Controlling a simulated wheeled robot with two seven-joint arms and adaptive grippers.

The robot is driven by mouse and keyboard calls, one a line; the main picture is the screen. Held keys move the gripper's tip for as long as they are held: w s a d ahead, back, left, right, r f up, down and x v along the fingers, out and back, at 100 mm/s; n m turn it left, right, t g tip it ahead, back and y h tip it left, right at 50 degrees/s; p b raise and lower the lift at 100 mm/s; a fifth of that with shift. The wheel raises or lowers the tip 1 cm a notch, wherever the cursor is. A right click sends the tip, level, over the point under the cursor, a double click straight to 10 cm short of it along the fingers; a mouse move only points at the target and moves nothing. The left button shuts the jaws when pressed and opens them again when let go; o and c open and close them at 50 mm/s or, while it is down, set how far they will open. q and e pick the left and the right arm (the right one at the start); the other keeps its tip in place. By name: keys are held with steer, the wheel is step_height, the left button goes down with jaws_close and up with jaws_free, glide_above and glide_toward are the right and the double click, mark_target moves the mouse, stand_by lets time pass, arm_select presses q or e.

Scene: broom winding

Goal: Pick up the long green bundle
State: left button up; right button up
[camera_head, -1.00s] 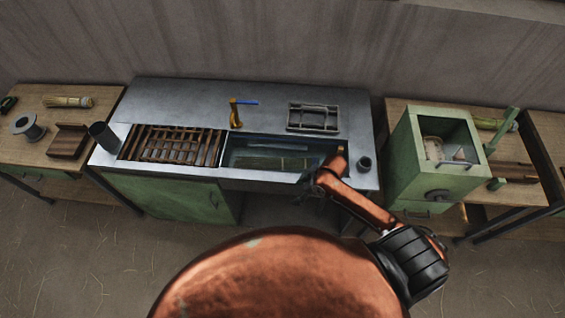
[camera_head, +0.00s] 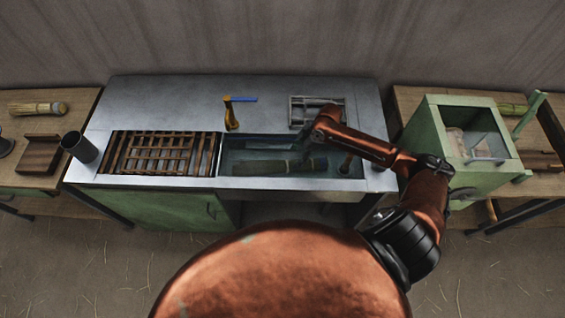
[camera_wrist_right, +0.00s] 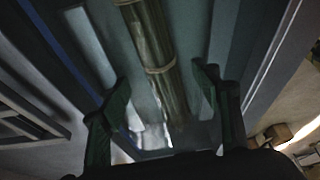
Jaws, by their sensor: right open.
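The long green bundle (camera_head: 268,167) lies lengthwise in the sink basin (camera_head: 235,148). In the right wrist view the bundle (camera_wrist_right: 148,40) is tied with pale bands and runs down between the fingers. My right gripper (camera_head: 308,150) points down over the right part of the basin, and my arm hides part of it. In the right wrist view the right gripper (camera_wrist_right: 162,82) is open, with one dark green finger on each side of the bundle's line. No contact shows. My left gripper is not in view.
A wooden slatted rack (camera_head: 160,153) covers the left side of the sink. A yellow tap with a blue lever (camera_head: 231,113) stands behind the basin. A wire rack (camera_head: 300,108) lies at the back. A green box machine (camera_head: 435,140) stands to the right.

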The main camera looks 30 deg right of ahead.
mark_target(290, 163)
steer(key=shift+w+f, duration=0.2)
steer(key=shift+f, duration=0.25)
steer(key=shift+a+f, duration=0.2)
steer(key=shift+f, duration=0.05)
steer(key=shift+x, duration=0.75)
steer(key=x, duration=0.3)
steer(key=shift+w+a+f+b, duration=0.1)
steer(key=shift+f+b, duration=0.2)
steer(key=shift+f, duration=0.05)
steer(key=shift+a+f, duration=0.1)
steer(key=shift+f, duration=0.2)
steer(key=shift+w+f, duration=0.1)
steer(key=shift+f, duration=0.05)
steer(key=c, duration=0.7)
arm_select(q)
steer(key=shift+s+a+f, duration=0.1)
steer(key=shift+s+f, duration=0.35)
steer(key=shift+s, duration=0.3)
arm_select(e)
steer(key=c, duration=0.6)
steer(key=shift+o, duration=0.2)
